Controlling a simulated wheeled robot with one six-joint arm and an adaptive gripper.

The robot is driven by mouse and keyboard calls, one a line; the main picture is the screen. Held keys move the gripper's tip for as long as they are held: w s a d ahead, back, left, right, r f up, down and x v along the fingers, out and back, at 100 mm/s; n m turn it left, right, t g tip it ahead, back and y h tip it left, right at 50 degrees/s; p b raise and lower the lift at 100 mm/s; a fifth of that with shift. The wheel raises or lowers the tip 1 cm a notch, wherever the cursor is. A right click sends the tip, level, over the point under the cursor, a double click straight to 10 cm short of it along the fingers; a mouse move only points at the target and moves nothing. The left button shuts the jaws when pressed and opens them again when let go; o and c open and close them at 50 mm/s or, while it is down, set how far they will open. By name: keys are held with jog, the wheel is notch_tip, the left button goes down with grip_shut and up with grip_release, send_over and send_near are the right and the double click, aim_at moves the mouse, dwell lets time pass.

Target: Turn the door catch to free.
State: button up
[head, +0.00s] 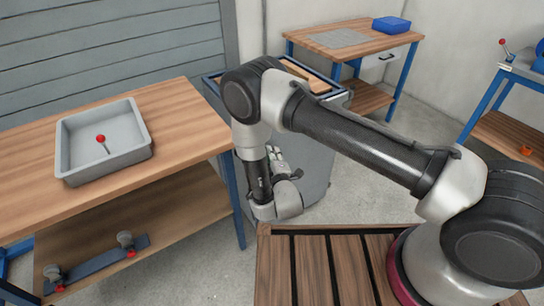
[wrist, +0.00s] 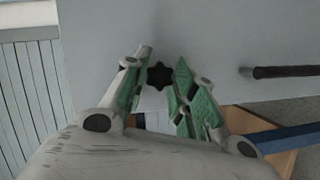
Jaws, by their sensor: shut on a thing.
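The door catch (wrist: 159,76) is a black star-shaped knob on a plain grey door (wrist: 215,50). In the wrist view it sits between the fingertips of my gripper (wrist: 163,68), which is shut on it. I cannot read which way the catch is turned. In the head view the grey cabinet (head: 316,170) stands behind my arm. My gripper is mostly hidden there, and the catch does not show.
A dark bar handle (wrist: 285,71) is on the door to the right of the catch. A wooden bench (head: 185,110) with a grey tray (head: 72,165) stands close on the left. Another bench (head: 340,32) is at the back. Grey floor shows right of the cabinet.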

jog(key=shift+n, duration=0.3)
dwell(0.4)
jog(key=o, duration=1)
jog(key=shift+s, duration=0.1)
jog(key=v, duration=0.7)
jog(key=shift+s+f, duration=0.1)
jog(key=shift+s, duration=0.1)
